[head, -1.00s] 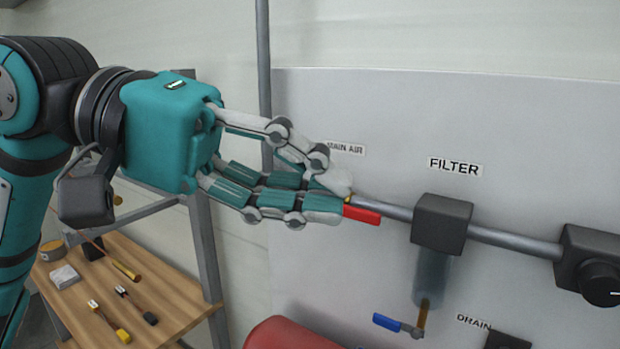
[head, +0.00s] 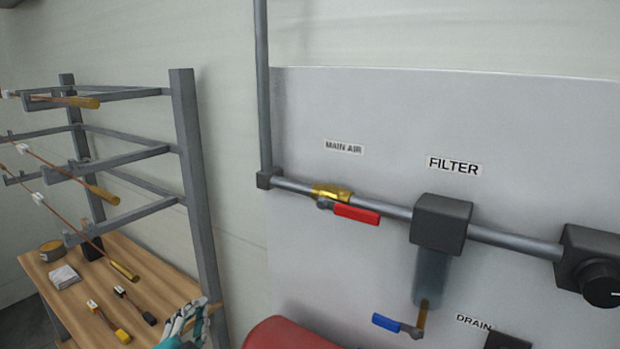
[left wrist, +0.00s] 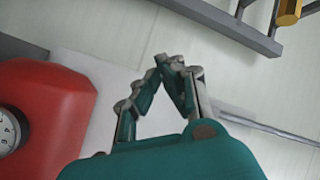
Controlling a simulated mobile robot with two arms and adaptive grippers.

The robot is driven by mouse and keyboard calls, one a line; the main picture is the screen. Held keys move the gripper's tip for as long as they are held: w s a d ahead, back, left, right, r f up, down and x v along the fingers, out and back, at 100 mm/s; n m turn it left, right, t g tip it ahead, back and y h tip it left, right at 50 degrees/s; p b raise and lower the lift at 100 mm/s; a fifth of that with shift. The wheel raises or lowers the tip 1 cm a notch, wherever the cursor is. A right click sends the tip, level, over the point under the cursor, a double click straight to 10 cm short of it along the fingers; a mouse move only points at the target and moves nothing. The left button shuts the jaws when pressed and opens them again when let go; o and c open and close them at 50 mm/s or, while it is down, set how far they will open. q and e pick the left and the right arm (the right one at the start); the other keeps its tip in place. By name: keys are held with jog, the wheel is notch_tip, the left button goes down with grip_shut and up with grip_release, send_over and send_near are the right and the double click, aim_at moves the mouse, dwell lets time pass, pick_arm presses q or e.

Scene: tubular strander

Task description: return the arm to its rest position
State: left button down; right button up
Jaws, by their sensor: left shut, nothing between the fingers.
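My left gripper (head: 190,312) shows at the bottom of the head view, low in front of the wooden table's right edge. Only its fingers and a bit of its teal body are in the picture. In the left wrist view its fingertips (left wrist: 170,62) meet, shut with nothing between them. The main air valve (head: 332,193) has a brass body and a red handle (head: 356,214) that lies along the grey pipe. The gripper is well apart from it. My right gripper is in neither view.
A grey rack (head: 192,170) with several copper-coloured rods stands at left. The wooden table (head: 160,280) holds small tools. A red tank (head: 290,334) is right of the gripper. The filter (head: 441,222) and a blue drain handle (head: 386,322) are on the panel (head: 540,130).

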pick_arm(q)
jog(key=s+a+f+n+g, duration=0.1)
jog(key=s+f+n+g, duration=0.4)
jog(key=f, duration=0.8)
jog(key=s+f+n+g, duration=0.2)
jog(key=s+f+g, duration=0.4)
jog(key=s, duration=0.4)
jog(key=s+f+n+g, duration=0.1)
jog(key=s+f+g, duration=0.2)
jog(key=s+f, duration=0.6)
jog(key=s+f+g, duration=0.2)
jog(key=s+f, duration=0.1)
jog(key=f, duration=2.1)
jog(key=s+a+f, duration=0.3)
jog(key=s+f, duration=1.4)
jog(key=shift+g, duration=0.4)
jog(key=shift+s, duration=0.1)
